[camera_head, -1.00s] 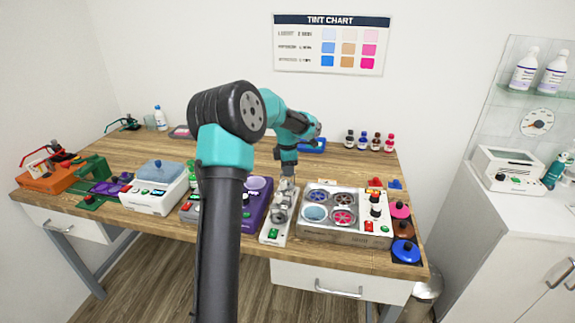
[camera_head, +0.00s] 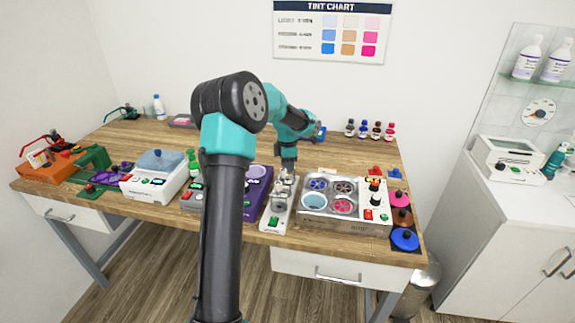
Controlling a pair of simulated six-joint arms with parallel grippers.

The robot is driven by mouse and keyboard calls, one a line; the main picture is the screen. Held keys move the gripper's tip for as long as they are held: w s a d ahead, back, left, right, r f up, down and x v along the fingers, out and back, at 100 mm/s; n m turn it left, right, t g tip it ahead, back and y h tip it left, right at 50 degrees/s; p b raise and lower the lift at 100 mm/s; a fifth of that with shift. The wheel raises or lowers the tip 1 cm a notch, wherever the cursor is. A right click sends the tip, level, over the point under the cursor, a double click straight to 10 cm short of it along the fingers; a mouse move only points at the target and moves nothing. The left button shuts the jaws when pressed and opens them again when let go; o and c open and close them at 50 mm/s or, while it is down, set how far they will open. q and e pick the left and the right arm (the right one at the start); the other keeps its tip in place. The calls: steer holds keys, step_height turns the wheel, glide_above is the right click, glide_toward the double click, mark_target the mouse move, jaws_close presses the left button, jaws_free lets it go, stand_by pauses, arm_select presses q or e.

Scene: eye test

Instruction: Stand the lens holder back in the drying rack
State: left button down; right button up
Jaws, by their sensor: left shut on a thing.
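My left gripper (camera_head: 287,168) points down above the far end of a narrow white device (camera_head: 275,222) with grey metal parts, near the middle of the table. It is shut on a small greyish piece, seemingly the lens holder. That piece is too small, and too close to the device's metal parts, to make out its shape or whether it touches them. I cannot pick out the drying rack with certainty. My left forearm hides part of the table to the left of the gripper. My right gripper is not in view.
A tint bath unit (camera_head: 370,224) with several round wells stands just right of the gripper, and a purple device (camera_head: 257,190) just left. A white box with a blue lid (camera_head: 158,160) is further left. Small bottles (camera_head: 363,130) stand behind.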

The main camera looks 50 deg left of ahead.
arm_select(q)
steer(key=shift+f, duration=0.3)
stand_by(0.5)
steer(key=c, duration=0.5)
jaws_free()
steer(key=shift+r, duration=0.1)
steer(key=shift+r, duration=2.9)
